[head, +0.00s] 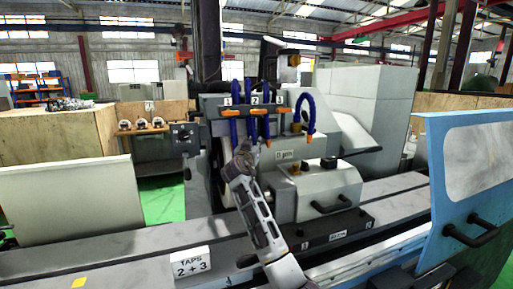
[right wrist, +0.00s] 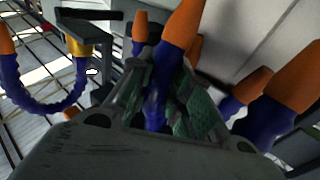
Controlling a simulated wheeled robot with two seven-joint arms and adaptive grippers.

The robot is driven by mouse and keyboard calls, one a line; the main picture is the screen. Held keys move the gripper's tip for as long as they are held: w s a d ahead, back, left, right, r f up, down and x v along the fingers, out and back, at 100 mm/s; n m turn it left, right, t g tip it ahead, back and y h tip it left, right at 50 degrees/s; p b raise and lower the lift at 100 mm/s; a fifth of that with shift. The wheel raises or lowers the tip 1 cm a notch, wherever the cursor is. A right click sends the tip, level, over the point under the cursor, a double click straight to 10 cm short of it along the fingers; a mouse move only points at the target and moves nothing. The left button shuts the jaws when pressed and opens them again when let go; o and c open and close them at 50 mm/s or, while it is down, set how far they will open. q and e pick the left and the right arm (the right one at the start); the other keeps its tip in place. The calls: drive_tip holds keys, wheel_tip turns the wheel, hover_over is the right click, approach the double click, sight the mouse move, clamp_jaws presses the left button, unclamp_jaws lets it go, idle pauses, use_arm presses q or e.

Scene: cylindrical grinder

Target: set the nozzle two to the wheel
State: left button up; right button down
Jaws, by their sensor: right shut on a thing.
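A dark manifold (head: 255,108) with plates 1, 2 and 3 carries orange tap handles and blue segmented hoses. The hose under plate 2 (head: 252,125) hangs down toward my right gripper (head: 244,157). In the right wrist view, my right gripper (right wrist: 165,105) is shut around a blue hose (right wrist: 155,105) with an orange nozzle tip (right wrist: 183,25) pointing out past the fingers. By its place it appears to be nozzle two; the fingers hide part of it. I cannot make out the grinding wheel itself. My left gripper is not in view.
Other orange-tipped hoses (right wrist: 292,85) are close beside the gripper in the wrist view. A looped blue hose (head: 304,112) stands right of the manifold. A pale machine housing (head: 315,188) lies right of my arm. A "TAPS 2 + 3" card (head: 192,265) is at the front.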

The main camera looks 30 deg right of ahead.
drive_tip(key=shift+a, duration=0.1)
drive_tip(key=c, duration=1.3)
unclamp_jaws()
drive_tip(key=v, duration=1.2)
drive_tip(key=shift+a, duration=0.15)
